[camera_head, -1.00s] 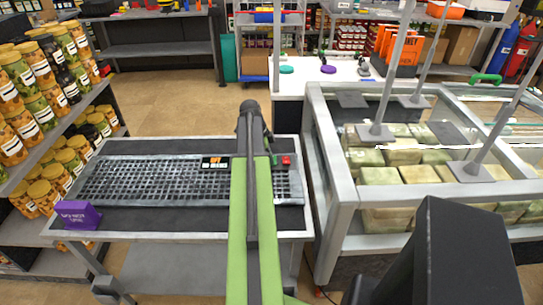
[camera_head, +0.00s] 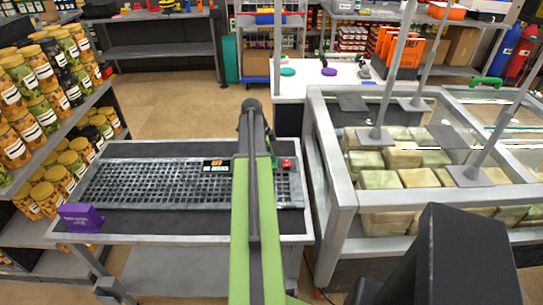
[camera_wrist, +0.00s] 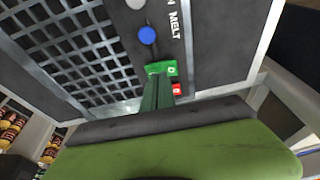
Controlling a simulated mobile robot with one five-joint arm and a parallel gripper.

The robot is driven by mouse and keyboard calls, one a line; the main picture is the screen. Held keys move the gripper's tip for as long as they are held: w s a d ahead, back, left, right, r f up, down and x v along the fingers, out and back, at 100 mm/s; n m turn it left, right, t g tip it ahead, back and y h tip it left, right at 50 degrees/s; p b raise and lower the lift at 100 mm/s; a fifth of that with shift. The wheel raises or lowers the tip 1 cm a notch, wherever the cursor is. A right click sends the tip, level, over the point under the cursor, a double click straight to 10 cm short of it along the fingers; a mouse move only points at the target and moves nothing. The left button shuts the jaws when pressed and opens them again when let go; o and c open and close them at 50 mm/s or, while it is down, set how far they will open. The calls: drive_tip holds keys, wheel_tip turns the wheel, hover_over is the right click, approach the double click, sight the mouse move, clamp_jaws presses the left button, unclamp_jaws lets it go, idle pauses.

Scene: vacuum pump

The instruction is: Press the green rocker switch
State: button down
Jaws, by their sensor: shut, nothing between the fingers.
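My gripper is hidden behind the arm there.
The panel has a dark grid (camera_head: 150,185), a small display (camera_head: 215,165) and a blue round button (camera_wrist: 147,35). A purple sign block (camera_head: 80,217) stands at its left. Shelves of jars (camera_head: 30,120) are on the left. A glass-topped metal-framed case (camera_head: 335,185) stands close on the right.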

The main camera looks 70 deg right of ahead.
drive_tip(key=s+a+p+v, duration=0.1)
drive_tip(key=p+v, duration=1)
drive_tip(key=v, duration=0.1)
drive_tip(key=shift+s+a+r, duration=0.15)
drive_tip(key=shift+s+r, duration=0.1)
drive_tip(key=shift+r, duration=0.2)
